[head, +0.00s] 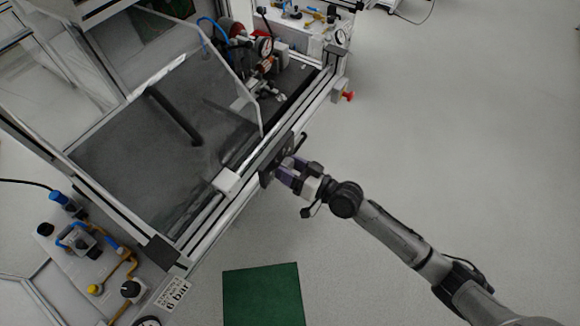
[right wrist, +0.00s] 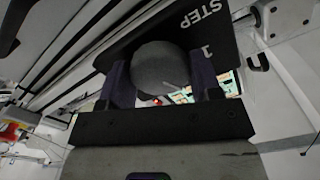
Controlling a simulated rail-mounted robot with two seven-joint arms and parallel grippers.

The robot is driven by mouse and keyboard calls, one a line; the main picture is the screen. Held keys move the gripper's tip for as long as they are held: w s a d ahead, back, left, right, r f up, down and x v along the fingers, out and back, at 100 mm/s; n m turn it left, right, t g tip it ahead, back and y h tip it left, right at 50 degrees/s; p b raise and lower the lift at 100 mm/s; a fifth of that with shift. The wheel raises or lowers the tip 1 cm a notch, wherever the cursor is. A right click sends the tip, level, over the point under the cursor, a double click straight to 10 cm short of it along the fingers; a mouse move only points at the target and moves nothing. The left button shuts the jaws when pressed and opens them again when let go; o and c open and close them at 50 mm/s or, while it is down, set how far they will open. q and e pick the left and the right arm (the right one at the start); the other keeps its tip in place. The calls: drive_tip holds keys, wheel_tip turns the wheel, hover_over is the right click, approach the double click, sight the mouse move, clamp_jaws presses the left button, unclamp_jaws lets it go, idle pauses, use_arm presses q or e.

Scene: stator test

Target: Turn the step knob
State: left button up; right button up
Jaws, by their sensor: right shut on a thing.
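The step knob (right wrist: 160,68) is a round dark grey knob on a black panel marked "STEP" (right wrist: 200,14) with a "1" below the word, in the right wrist view. A thin light line shows on the knob's face. My right gripper (head: 288,172) is at the front rail of the machine in the head view, against the black panel (head: 268,160). In the right wrist view its two purple-dark fingers (right wrist: 160,85) stand on either side of the knob and are shut on it. In the head view the gripper hides the knob. My left gripper is not in view.
A clear guard panel (head: 190,100) stands over the machine's dark bed. A red knob (head: 348,96) sits at the rail's far right end. Valves and a "6 bar" label (head: 172,293) are at lower left. A green mat (head: 263,296) lies on the open floor.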

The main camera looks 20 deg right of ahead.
drive_tip(key=o, duration=0.9)
drive_tip(key=shift+s+d, duration=0.35)
drive_tip(key=shift+s, duration=0.05)
drive_tip(key=p+v, duration=0.1)
drive_tip(key=v, duration=1.1)
drive_tip(key=shift+s+d, duration=0.2)
drive_tip(key=shift+s, duration=0.15)
